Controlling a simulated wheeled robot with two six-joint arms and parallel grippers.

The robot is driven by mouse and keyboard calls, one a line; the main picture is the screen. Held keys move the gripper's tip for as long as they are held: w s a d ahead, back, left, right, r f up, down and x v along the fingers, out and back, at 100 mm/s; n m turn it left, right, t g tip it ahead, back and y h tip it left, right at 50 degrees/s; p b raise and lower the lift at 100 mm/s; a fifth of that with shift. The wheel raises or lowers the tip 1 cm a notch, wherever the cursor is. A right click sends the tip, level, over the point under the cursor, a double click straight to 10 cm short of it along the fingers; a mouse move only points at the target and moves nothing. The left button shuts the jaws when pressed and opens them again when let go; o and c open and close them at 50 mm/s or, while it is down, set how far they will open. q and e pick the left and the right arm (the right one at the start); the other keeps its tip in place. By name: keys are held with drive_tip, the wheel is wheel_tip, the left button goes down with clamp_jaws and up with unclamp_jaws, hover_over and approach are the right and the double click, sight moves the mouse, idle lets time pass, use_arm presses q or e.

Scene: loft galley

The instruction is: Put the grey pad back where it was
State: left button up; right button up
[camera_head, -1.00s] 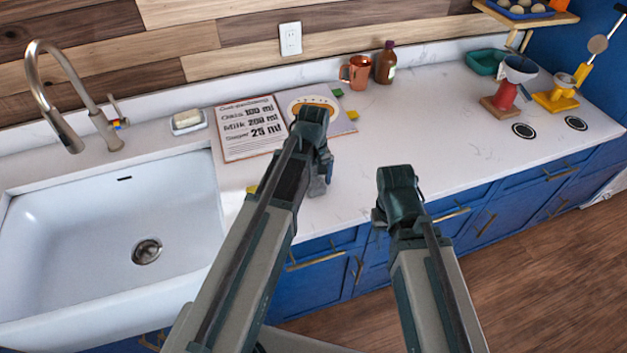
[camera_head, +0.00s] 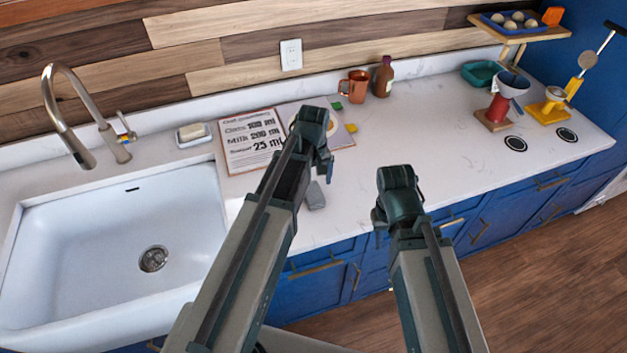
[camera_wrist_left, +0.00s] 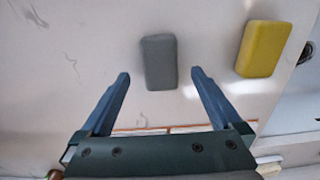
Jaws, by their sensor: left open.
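The grey pad (camera_head: 315,197) lies on the white counter near its front edge, just below my left gripper in the head view. In the left wrist view the grey pad (camera_wrist_left: 159,62) lies between the lines of the two fingers, mostly past their tips. My left gripper (camera_head: 326,172) is open and empty; its spread fingers (camera_wrist_left: 161,74) show in the wrist view. A yellow pad (camera_wrist_left: 264,48) lies to the right of the grey one there. My right gripper (camera_head: 380,235) hangs in front of the counter edge; its jaws are not clear.
A recipe board (camera_head: 250,140) lies behind my left gripper, with a green block (camera_head: 336,106) and a yellow block (camera_head: 351,127) by it. The sink (camera_head: 110,230) is at left. A copper mug (camera_head: 354,83) and brown bottle (camera_head: 384,77) stand behind.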

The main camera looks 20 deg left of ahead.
sight(314, 193)
use_arm(q)
wheel_tip(314, 193, up, 6)
drive_tip(key=p, duration=0.5)
drive_tip(key=s+d+m+y, duration=0.1)
drive_tip(key=s+d+m, duration=0.9)
drive_tip(key=s, duration=0.4)
drive_tip(key=shift+d+m, duration=0.15)
drive_tip(key=shift+m, duration=0.15)
use_arm(e)
wheel_tip(314, 193, up, 6)
use_arm(q)
wheel_tip(314, 193, down, 7)
drive_tip(key=b, duration=0.7)
use_arm(e)
wheel_tip(314, 193, down, 7)
drive_tip(key=shift+f, duration=0.2)
use_arm(q)
drive_tip(key=shift+f, duration=0.1)
